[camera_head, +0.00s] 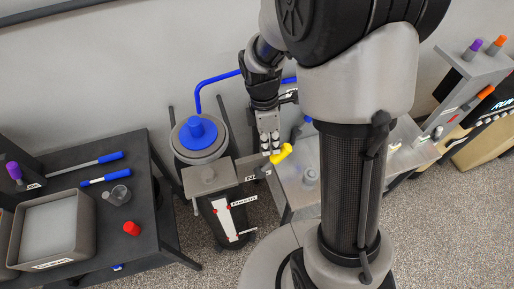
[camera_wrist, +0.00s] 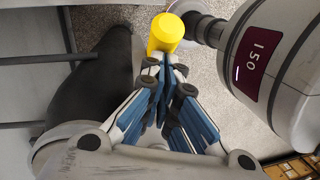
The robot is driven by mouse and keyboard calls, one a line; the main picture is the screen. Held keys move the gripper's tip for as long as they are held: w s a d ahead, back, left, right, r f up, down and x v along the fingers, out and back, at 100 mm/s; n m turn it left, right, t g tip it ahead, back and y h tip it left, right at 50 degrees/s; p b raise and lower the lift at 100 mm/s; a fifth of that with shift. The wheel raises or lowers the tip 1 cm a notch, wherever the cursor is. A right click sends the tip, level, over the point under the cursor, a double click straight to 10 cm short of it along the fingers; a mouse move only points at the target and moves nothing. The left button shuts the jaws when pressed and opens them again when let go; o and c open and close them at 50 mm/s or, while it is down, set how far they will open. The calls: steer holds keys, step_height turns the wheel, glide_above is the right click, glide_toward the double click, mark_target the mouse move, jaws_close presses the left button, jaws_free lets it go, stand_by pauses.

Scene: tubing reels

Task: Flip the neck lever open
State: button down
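A yellow cylindrical handle (camera_head: 281,154), which looks like the neck lever's grip, sits beside my gripper (camera_head: 270,146) in the head view. In the wrist view the yellow handle (camera_wrist: 166,33) is just beyond the fingertips, on a grey round joint beside a pale body marked 150. My gripper (camera_wrist: 168,66) points at the handle with its blue-padded fingers drawn together and nothing visible between them. The fingertips are very near the handle; I cannot tell whether they touch it. The lever's pivot is mostly hidden in the head view.
A grey canister with a blue cap (camera_head: 198,134) and a small grey stand (camera_head: 210,179) are left of my gripper. A black table (camera_head: 140,150) at the left carries a grey bin (camera_head: 88,215), tools and a red cap (camera_head: 132,229). A grey bench stands at the right.

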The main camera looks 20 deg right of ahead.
steer(key=d+f+y, duration=0.1)
steer(key=d+f+y+b, duration=0.1)
steer(key=d, duration=0.1)
steer(key=d+y+b, duration=0.1)
steer(key=y, duration=0.1)
steer(key=shift+w+d+f, duration=0.2)
steer(key=shift+f, duration=0.2)
steer(key=shift+d+f+y+b, duration=0.4)
steer(key=shift+d+y+b, duration=0.1)
steer(key=shift+y+b, duration=0.4)
steer(key=shift+d+f+n+b, duration=0.3)
steer(key=shift+d+f+b, duration=0.05)
steer(key=shift+b, duration=0.3)
steer(key=shift+d, duration=0.1)
step_height(320, 180, up, 12)
steer(key=p, duration=0.2)
glide_above(284, 146)
steer(key=w+d, duration=0.4)
steer(key=d, duration=0.2)
steer(key=shift+r, duration=0.2)
